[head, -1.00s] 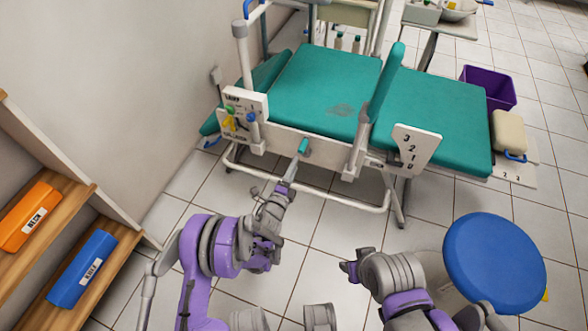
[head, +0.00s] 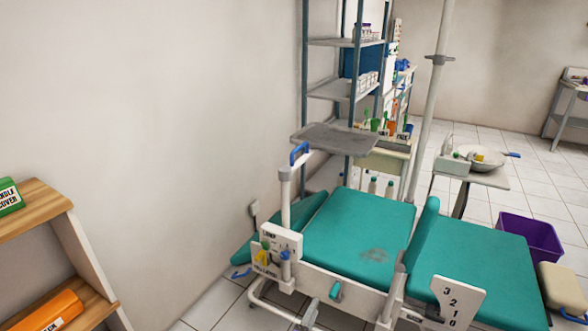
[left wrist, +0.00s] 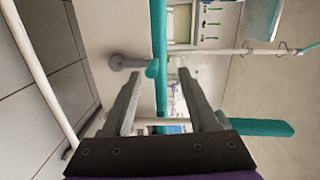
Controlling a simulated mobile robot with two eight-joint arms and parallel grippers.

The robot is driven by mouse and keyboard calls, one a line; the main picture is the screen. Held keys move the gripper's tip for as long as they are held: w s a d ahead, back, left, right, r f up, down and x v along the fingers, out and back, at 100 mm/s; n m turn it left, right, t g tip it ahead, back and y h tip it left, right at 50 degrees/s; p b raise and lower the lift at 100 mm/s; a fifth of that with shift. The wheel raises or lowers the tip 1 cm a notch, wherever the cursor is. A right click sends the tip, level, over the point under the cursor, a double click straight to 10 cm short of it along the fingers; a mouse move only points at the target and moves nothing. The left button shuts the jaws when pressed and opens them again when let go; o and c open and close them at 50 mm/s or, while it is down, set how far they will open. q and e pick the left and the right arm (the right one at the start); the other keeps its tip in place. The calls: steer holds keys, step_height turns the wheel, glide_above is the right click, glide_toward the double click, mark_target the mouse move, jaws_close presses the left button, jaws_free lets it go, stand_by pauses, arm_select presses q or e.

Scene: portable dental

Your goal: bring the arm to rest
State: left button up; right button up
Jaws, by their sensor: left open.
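My left gripper shows in the left wrist view (left wrist: 160,73) with its two grey fingers apart and nothing held between them. The rest of my left arm and my right gripper are out of view.
The teal-padded chair (head: 350,235) fills the lower middle. A grey tray (head: 335,138) stands behind it, a purple bin (head: 530,238) to its right. Wooden shelves (head: 40,205) with an orange box (head: 45,312) stand at left. A wall lies behind.

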arm_select(q)
steer(key=s+a+r+n+g+y, duration=0.15)
steer(key=a+r+n+y, duration=0.35)
steer(key=a+r+n, duration=0.55)
steer(key=s+a+r+n+g+y, duration=0.2)
steer(key=s+a+g+y, duration=0.1)
steer(key=s+a, duration=0.45)
steer(key=s+a+n+g, duration=0.2)
steer(key=s+n, duration=0.1)
steer(key=s, duration=0.7)
steer(key=s+a+f+n+g, duration=0.15)
steer(key=s+n, duration=0.25)
steer(key=s, duration=0.6)
steer(key=s+a+n+g, duration=0.3)
steer(key=s, duration=0.7)
step_height(320, 180, up, 27)
steer(key=w+p, duration=0.1)
steer(key=p, duration=2.3)
steer(key=shift+r+t, duration=0.15)
steer(key=shift+t, duration=0.25)
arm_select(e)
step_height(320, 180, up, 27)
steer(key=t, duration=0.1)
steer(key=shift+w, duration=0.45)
arm_select(q)
steer(key=shift+s, duration=0.1)
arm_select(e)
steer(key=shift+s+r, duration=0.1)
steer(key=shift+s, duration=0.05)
